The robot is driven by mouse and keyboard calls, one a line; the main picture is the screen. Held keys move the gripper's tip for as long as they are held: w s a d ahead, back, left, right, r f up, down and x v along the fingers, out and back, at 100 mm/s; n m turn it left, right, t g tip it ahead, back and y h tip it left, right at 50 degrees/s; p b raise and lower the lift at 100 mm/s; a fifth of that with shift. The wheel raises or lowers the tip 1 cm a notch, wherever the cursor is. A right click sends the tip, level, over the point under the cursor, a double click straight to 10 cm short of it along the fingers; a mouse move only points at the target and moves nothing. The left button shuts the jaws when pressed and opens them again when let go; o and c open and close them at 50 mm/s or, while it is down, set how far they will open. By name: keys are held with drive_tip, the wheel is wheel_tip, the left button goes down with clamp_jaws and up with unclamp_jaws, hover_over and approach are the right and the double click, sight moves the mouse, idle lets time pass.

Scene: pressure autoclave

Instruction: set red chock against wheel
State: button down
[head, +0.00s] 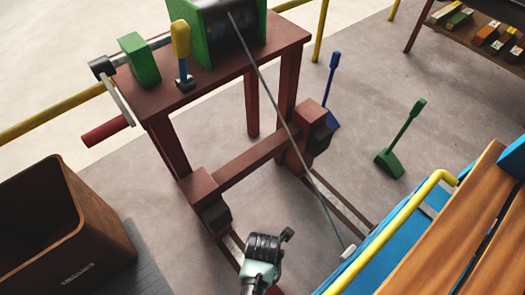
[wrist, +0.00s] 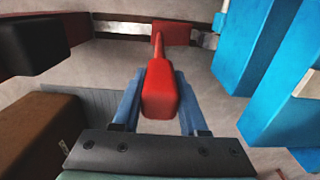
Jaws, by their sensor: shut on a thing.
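The red chock shows in the wrist view as a red grip (wrist: 158,90) on a thin stem, with its red block (wrist: 172,33) at the far end beside a metal rail strip. My gripper (wrist: 160,105) is shut on the grip, one blue finger on each side. In the head view my gripper (head: 264,255) is at the bottom centre, left of the blue cart (head: 375,243); the red chock is hidden there. Blue cart parts (wrist: 252,45) stand right of the chock in the wrist view. I cannot make out a wheel clearly, nor whether the block touches one.
A winch stand (head: 235,165) with dark buffers is ahead, its cable (head: 285,120) running down to the cart. A blue chock (head: 332,118) and a green chock (head: 388,163) stand on the floor beyond. A brown bin (head: 60,225) is at left.

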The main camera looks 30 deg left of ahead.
drive_tip(key=shift+w+f, duration=0.1)
drive_tip(key=shift+f, duration=0.4)
drive_tip(key=shift+c, duration=2.2)
unclamp_jaws()
wheel_tip(320, 180, up, 12)
drive_tip(key=p, duration=0.5)
